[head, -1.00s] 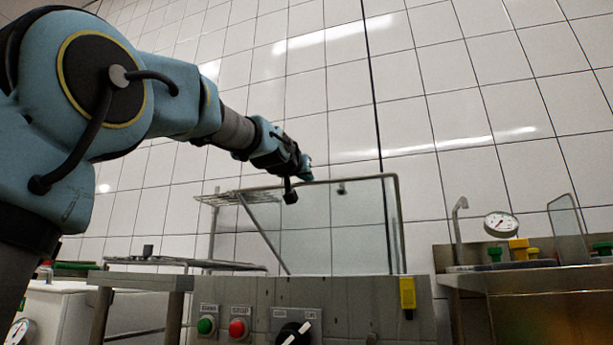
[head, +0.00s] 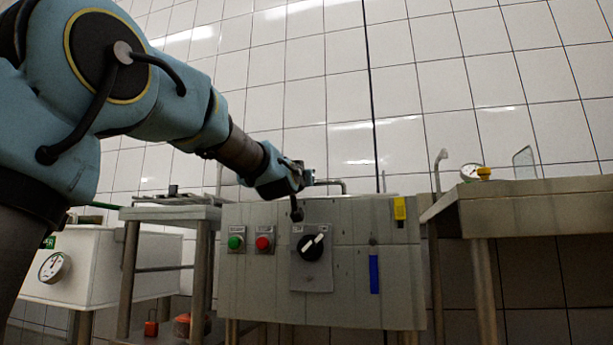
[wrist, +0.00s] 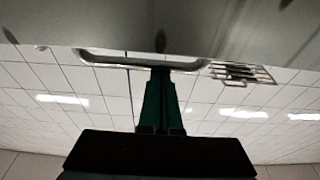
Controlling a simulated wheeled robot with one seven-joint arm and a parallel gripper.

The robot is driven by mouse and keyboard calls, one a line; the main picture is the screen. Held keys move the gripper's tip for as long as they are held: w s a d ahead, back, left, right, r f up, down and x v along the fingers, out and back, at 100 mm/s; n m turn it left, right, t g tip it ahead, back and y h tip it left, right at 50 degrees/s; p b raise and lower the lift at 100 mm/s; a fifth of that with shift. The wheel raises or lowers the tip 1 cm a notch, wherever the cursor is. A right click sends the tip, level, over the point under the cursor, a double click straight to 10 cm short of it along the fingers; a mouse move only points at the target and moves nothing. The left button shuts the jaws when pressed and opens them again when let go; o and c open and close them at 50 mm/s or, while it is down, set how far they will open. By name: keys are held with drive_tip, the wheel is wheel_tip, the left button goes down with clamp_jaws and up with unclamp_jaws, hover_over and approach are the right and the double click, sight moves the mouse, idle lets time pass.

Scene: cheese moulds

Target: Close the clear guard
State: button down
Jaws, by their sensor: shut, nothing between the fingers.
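The clear guard shows in the head view only as a bent piece of metal tube (head: 333,182) just above the top edge of the grey machine (head: 345,225). Its pane is seen nearly edge-on or hidden, so I cannot tell whether it is fully down. My gripper (head: 306,177) is at the machine's top edge, beside the tube. In the wrist view my gripper (wrist: 160,72) is shut and empty, its fingertips at a metal bar (wrist: 105,60), apparently the guard's frame. Whether they touch it is unclear.
The machine's front has a green button (head: 235,242), a red button (head: 263,243) and a black knob (head: 311,246). A yellow part (head: 399,208) sits at its upper right. Steel tables stand on both sides. A wire rack (wrist: 240,73) shows in the wrist view.

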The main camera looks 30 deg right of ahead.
drive_tip(key=shift+f+b, duration=0.3)
drive_tip(key=shift+f, duration=1.2)
drive_tip(key=r+p+v, duration=0.2)
drive_tip(key=v, duration=0.8)
drive_tip(key=shift+s+a, duration=0.5)
drive_tip(key=shift+s, duration=0.05)
drive_tip(key=shift+s+r, duration=0.1)
